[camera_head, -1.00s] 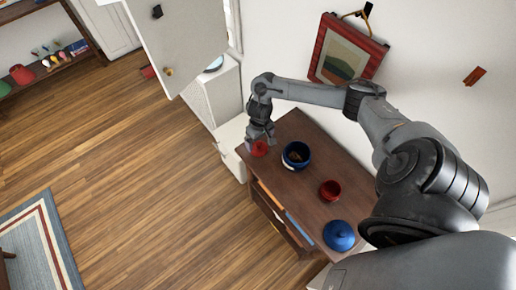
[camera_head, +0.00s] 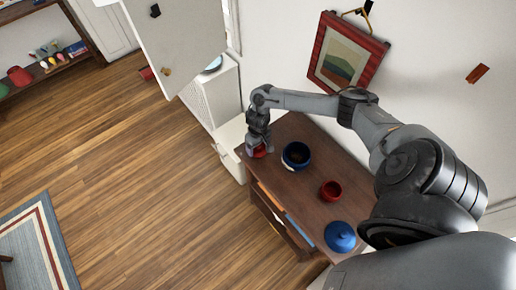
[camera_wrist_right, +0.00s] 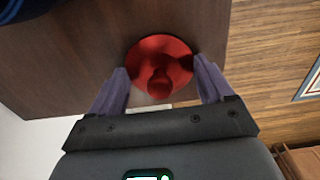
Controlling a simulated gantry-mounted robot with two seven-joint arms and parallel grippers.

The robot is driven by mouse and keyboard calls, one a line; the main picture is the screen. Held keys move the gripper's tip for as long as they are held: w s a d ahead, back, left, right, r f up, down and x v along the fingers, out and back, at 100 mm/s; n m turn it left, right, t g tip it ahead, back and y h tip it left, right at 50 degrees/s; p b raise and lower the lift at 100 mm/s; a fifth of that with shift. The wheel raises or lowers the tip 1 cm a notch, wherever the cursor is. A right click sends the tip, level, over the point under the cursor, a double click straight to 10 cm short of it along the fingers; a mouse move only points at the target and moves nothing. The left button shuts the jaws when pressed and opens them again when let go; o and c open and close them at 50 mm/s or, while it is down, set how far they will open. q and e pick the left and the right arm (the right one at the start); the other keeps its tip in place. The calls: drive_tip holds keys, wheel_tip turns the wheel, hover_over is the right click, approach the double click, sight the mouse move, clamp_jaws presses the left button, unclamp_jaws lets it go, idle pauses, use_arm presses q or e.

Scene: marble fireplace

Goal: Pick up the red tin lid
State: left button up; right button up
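The red tin lid (camera_head: 260,152) lies at the far left corner of the brown cabinet top, partly hidden by my right gripper (camera_head: 257,149). In the right wrist view the lid (camera_wrist_right: 160,52) is round, with a knob standing up towards the camera. My right gripper (camera_wrist_right: 161,76) is open there, with one finger on each side of the knob and the tips by the lid's rim. I cannot tell whether the fingers touch it. My left gripper is not in view.
On the cabinet top (camera_head: 300,200) stand an open blue pot (camera_head: 296,156) close to the lid, a small red pot (camera_head: 331,191) and a blue lid (camera_head: 340,236). A white wall with a framed picture (camera_head: 347,54) rises behind. A white unit adjoins the cabinet's far end.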

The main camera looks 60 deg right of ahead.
drive_tip(key=c, duration=0.4)
